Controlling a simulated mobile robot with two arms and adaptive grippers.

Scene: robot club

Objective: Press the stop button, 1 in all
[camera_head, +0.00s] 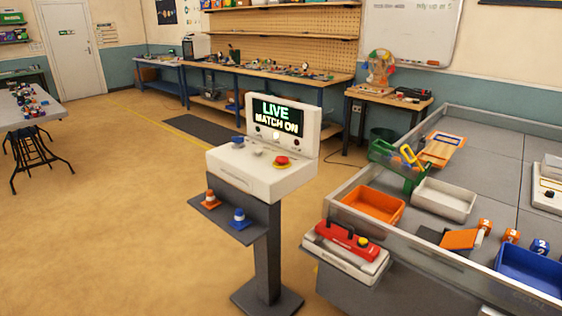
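A white control console (245,178) stands on a dark grey post in the middle of the view. A red mushroom button (282,160) on a yellow ring sits on the right of its sloped top; it looks like the stop button. A blue button (238,140) is at the left of the top, with a pale grey one (258,150) between. The upright screen (276,116) reads "LIVE MATCH ON". Neither of my grippers is in view, and nothing touches the console.
A walled field table (480,159) with bins stands close at right. A red device with a yellow button (346,240) sits on its near left side. Floor (110,225) left of the console is clear.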

